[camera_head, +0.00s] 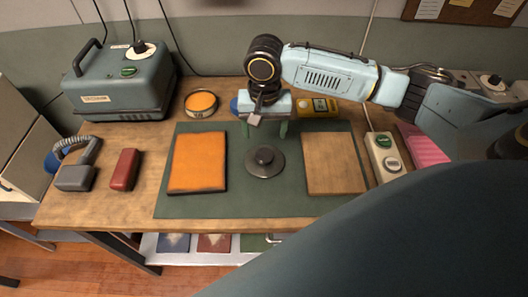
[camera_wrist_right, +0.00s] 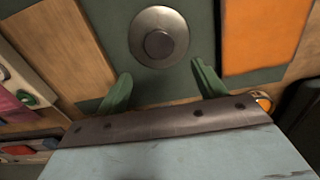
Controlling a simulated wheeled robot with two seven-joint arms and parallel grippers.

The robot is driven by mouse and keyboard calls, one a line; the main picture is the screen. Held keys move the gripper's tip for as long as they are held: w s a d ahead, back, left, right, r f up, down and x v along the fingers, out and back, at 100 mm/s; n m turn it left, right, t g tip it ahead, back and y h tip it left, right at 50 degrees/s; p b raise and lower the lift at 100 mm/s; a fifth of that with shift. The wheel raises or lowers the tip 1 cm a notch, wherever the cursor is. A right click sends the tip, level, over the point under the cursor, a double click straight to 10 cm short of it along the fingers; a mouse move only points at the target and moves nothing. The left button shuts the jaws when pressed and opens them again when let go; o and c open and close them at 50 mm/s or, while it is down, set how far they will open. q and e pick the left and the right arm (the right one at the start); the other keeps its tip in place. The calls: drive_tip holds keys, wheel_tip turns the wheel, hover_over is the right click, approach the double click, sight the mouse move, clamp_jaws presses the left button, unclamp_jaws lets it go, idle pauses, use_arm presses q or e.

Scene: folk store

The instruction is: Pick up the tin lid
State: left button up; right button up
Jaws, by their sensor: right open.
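The tin lid (camera_head: 264,161) is a round grey metal disc with a dark raised knob. It lies on the dark green mat (camera_head: 270,204) between an orange panel and a wooden board. My right gripper (camera_head: 265,130) is open and empty, with its green fingers pointing down just behind the lid. In the right wrist view the lid (camera_wrist_right: 158,37) lies beyond the two spread fingertips (camera_wrist_right: 163,82), apart from them. My left gripper is not in view.
The orange panel (camera_head: 198,162) and wooden board (camera_head: 335,163) flank the lid. An orange-topped tin (camera_head: 201,104), a yellow box (camera_head: 315,107) and a grey machine (camera_head: 118,85) stand behind. A red block (camera_head: 124,169) and a pale switch box (camera_head: 384,156) lie to the sides. The mat's front strip is clear.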

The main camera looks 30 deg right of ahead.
sight(265, 155)
wheel_tip(265, 155, down, 3)
drive_tip(key=shift+r, duration=0.2)
drive_tip(key=f, duration=0.1)
drive_tip(key=f+b, duration=0.1)
drive_tip(key=f, duration=0.1)
drive_tip(key=s+f, duration=0.1)
drive_tip(key=shift+a+f+b, duration=0.2)
drive_tip(key=shift+a+b, duration=0.1)
drive_tip(key=shift+f, duration=0.3)
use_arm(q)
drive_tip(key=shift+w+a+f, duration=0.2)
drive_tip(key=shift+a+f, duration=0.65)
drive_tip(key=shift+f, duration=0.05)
use_arm(e)
drive_tip(key=c, duration=1.1)
